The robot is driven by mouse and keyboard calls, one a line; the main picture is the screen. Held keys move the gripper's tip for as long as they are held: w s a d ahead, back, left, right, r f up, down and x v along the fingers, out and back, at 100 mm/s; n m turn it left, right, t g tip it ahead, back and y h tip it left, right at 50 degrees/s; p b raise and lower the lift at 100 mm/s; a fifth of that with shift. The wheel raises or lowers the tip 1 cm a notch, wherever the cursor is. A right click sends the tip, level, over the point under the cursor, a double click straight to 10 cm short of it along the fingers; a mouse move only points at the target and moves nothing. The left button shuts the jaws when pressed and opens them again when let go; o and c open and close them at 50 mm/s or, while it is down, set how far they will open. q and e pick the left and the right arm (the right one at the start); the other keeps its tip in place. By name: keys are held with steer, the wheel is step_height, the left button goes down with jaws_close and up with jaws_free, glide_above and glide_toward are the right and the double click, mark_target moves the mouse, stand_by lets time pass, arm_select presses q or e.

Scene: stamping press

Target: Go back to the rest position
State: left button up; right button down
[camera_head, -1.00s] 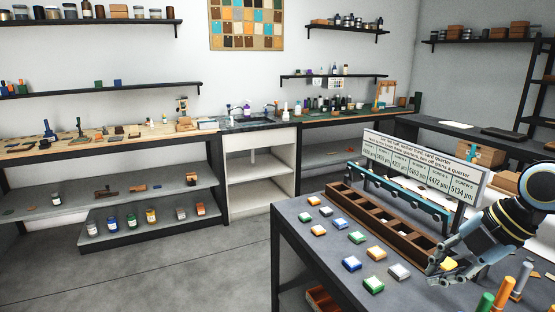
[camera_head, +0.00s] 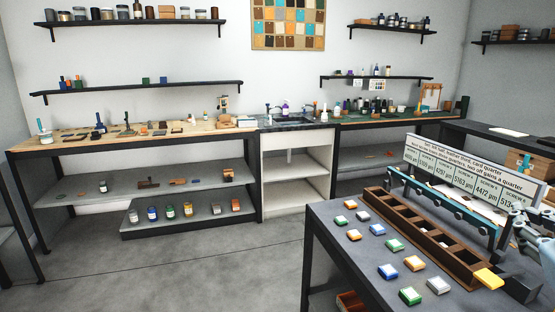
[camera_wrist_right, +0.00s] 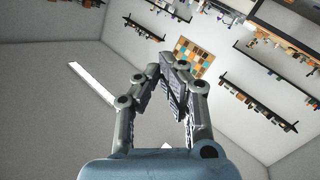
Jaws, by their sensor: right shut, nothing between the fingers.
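My right gripper (camera_head: 525,228) shows at the right edge of the head view, partly cut off by the frame. It is to the right of the brown compartment tray (camera_head: 408,229) and clear of the yellow block. In the right wrist view the fingers (camera_wrist_right: 178,88) are closed together with nothing between them, against wall and shelves. The yellow block (camera_head: 488,279) lies at the near end of the tray, seeming to rest on its edge. My left gripper is in neither view.
The dark table (camera_head: 345,243) holds several coloured blocks left of the tray. A sign board (camera_head: 465,165) stands behind the tray. Workbenches and a white cabinet (camera_head: 295,165) line the back wall. The grey floor (camera_head: 200,262) at front left is clear.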

steer(key=s+a+f+g+y, duration=0.2)
steer(key=s+a+f+g, duration=0.3)
steer(key=s+f, duration=0.4)
steer(key=s+a+f+g+y, duration=0.25)
steer(key=s+f+g, duration=0.4)
steer(key=s, duration=0.35)
step_height(320, 180, down, 38)
steer(key=s+d+m+g+b, duration=0.1)
steer(key=s+d+g+b, duration=0.15)
steer(key=b, duration=0.85)
steer(key=s+f+b, duration=0.4)
steer(key=s+f, duration=0.5)
steer(key=f, duration=0.3)
steer(key=s+f+g+b, duration=0.1)
steer(key=s+f+b, duration=0.4)
steer(key=s+f, duration=0.4)
step_height(320, 180, down, 4)
steer(key=shift+s+r, duration=0.1)
steer(key=shift+s, duration=0.2)
